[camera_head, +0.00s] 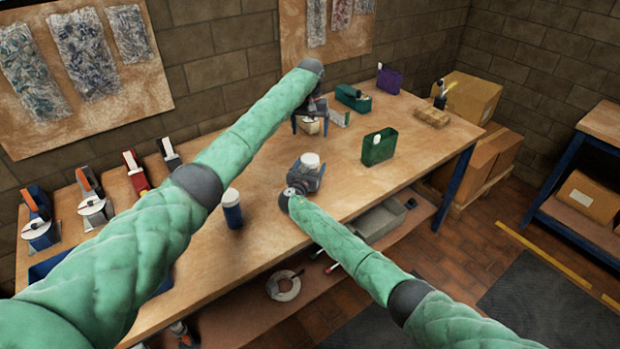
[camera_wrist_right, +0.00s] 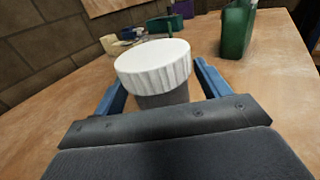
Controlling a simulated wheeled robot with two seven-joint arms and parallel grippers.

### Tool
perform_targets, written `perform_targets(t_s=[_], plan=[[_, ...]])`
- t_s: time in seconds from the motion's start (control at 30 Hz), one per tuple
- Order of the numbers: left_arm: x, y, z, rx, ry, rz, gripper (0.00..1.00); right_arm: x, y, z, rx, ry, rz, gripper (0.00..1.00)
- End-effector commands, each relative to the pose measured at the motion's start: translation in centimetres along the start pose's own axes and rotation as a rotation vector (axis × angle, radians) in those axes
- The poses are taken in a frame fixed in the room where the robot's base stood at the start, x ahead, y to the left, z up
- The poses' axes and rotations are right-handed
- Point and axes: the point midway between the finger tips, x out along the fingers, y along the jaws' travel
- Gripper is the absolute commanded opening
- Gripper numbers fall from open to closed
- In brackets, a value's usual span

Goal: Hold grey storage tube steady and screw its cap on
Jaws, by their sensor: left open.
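The grey storage tube (camera_wrist_right: 163,99) stands upright between the blue fingers of my right gripper (camera_wrist_right: 160,85). A white ribbed cap (camera_wrist_right: 153,63) sits on its top; whether it is threaded tight cannot be told. The cap hides where the fingertips meet the tube, so I cannot tell whether they touch it. In the head view the cap (camera_head: 310,160) shows above my right gripper (camera_head: 305,178). My left gripper (camera_head: 309,123) is open, farther back over the table, near a small beige object (camera_head: 312,127) low between its fingers.
A blue white-lidded jar (camera_head: 232,208) stands left on the workbench (camera_head: 270,205). A dark green container (camera_head: 379,147) stands to the right, with a green box (camera_head: 353,97) and a purple one (camera_head: 389,80) behind. Clear bench lies around the tube.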

Motion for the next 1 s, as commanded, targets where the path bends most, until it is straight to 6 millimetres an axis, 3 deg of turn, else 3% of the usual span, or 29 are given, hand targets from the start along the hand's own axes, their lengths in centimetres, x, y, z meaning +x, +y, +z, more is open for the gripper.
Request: perform_targets(t_s=[0.37, 0.8, 1.0], plan=[[0.5, 0.0, 0.0, 0.0, 0.0, 0.0, 0.84, -0.9, 0.0, -0.2, 0.001, 0.0, 0.001, 0.75], [2.3, 0.0, 0.0, 0.0, 0.0, 0.0, 0.84, -6.7, 0.1, -0.3, 0.001, 0.001, 0.001, 0.75], [2.5, 0.0, 0.0, 0.0, 0.0, 0.0, 0.84, -7.7, 0.0, -0.1, 0.0, 0.001, -0.001, 0.75]])
